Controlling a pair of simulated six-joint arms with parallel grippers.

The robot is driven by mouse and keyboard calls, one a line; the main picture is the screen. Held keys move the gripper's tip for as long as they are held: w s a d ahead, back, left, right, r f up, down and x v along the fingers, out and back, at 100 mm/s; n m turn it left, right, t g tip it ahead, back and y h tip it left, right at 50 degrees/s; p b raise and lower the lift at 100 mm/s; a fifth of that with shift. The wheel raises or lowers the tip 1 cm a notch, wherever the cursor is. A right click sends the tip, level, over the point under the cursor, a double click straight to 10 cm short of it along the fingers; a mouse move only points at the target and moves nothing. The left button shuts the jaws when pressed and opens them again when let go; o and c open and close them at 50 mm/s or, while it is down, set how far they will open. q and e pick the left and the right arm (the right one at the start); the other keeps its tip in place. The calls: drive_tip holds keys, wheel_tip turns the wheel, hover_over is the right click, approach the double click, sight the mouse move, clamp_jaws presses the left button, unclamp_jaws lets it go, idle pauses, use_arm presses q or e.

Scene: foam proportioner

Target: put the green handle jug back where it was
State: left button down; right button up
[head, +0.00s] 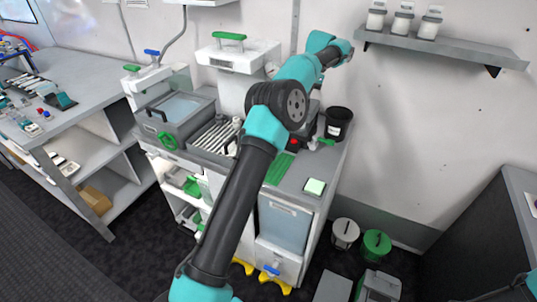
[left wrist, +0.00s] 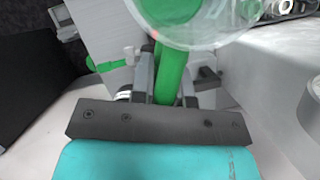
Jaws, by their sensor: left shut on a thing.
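In the left wrist view, my left gripper (left wrist: 168,84) is shut on a green handle (left wrist: 172,66). The handle runs up to a pale, see-through round body (left wrist: 190,24), which I take as the jug; its top is cut off. In the head view, my left arm comes up from the bottom, and its forearm hides most of the gripper and the held jug. My right gripper is not in view.
The bench holds a grey tray of metal parts (head: 208,138), a black bucket (head: 338,124), a green ribbed strip (head: 279,169) and a pale green pad (head: 315,187). A wall shelf (head: 450,50) carries jars. Two buckets, white (head: 345,233) and green (head: 376,246), stand on the floor.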

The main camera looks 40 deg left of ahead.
use_arm(q)
drive_tip(key=shift+d+f, duration=0.3)
drive_tip(key=shift+d, duration=0.05)
drive_tip(key=s+d+f+m, duration=0.1)
drive_tip(key=s+d+f, duration=0.4)
drive_tip(key=s, duration=0.1)
drive_tip(key=s+d+f+m+y, duration=0.1)
drive_tip(key=s+d+f+m, duration=0.1)
drive_tip(key=s+d+f, duration=0.3)
drive_tip(key=s+d+f+m, duration=0.1)
drive_tip(key=s+d+f, duration=0.4)
drive_tip(key=s+d, duration=0.1)
drive_tip(key=shift+s+d+f+t+y, duration=0.1)
drive_tip(key=shift+s+d+t+y, duration=0.1)
drive_tip(key=shift+s, duration=0.2)
drive_tip(key=shift+s+d+f+t+y, duration=0.1)
drive_tip(key=shift+s+d, duration=0.05)
drive_tip(key=shift+s, duration=0.2)
drive_tip(key=shift+w, duration=0.15)
drive_tip(key=w+a, duration=0.2)
drive_tip(key=w, duration=0.2)
drive_tip(key=w+a+f, duration=0.1)
drive_tip(key=w+a, duration=0.1)
drive_tip(key=w, duration=0.3)
drive_tip(key=w+a, duration=0.1)
drive_tip(key=w, duration=0.4)
drive_tip(key=shift+a+f, duration=0.2)
drive_tip(key=shift+a, duration=0.2)
drive_tip(key=shift+w, duration=0.1)
